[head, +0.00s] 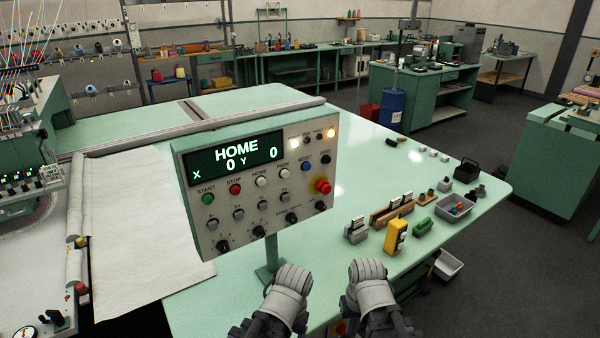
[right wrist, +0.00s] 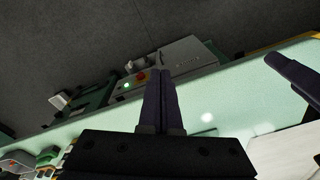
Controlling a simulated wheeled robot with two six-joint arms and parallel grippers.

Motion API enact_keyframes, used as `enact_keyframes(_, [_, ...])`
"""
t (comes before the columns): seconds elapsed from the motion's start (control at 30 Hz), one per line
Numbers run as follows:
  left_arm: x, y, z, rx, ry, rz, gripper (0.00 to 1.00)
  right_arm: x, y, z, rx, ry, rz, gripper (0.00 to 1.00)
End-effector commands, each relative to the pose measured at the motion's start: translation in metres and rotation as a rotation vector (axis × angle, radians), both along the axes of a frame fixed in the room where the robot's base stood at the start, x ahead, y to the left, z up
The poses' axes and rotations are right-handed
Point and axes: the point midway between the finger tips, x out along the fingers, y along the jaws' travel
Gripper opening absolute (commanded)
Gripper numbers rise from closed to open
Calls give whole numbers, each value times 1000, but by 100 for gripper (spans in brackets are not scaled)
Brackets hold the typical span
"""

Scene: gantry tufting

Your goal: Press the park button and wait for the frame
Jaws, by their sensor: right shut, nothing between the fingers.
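The control panel (head: 255,187) stands on a post at the table. The small label over the white button (head: 283,174) right of HOME appears to read PARK.
A white sheet (head: 145,220) and rollers lie left of the panel, beside the tufting machine (head: 25,150). A yellow device (head: 396,236), a grey tray (head: 455,208) and small items stand on the green table's right side. The table behind the panel is mostly clear.

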Motion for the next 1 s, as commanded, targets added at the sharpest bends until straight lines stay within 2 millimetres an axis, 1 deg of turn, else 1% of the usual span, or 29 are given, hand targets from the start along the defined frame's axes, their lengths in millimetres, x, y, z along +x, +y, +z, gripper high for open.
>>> enact_keyframes(0.03, [0,0,16,0,0,0,73,6,-3,16,24,-14,-21,0])
enact_keyframes(0.13, [0,0,36,0,0,0,73,20,-3,39,109,-60,-70,0])
enact_keyframes(0.2, [0,0,51,0,0,-1,73,36,4,61,217,-119,-117,0])
enact_keyframes(0.23, [0,0,54,0,0,-1,73,43,11,67,270,-147,-135,0])
enact_keyframes(0.37, [0,0,58,0,0,-1,73,71,44,98,505,-261,-211,0])
enact_keyframes(0.4, [0,0,58,0,0,-1,73,79,54,108,577,-294,-237,0])
enact_keyframes(0.47, [0,0,58,0,0,-1,73,90,68,125,685,-340,-277,0])
enact_keyframes(0.5, [0,0,58,0,0,-1,73,97,76,137,755,-368,-306,0])
enact_keyframes(0.57, [0,0,58,0,0,-1,73,107,86,156,861,-406,-354,0])
enact_keyframes(0.6, [0,0,58,0,0,-1,73,113,92,169,930,-430,-390,0])
enact_keyframes(0.7, [0,0,57,0,0,-1,73,127,99,200,1089,-480,-483,0])
enact_keyframes(0.8, [0,0,57,0,0,-1,73,139,99,227,1225,-515,-578,0])
enact_keyframes(0.9, [0,0,57,0,0,-1,73,148,95,247,1331,-537,-663,0])
enact_keyframes(1.0, [0,0,57,0,0,-1,73,154,91,260,1406,-548,-729,0])
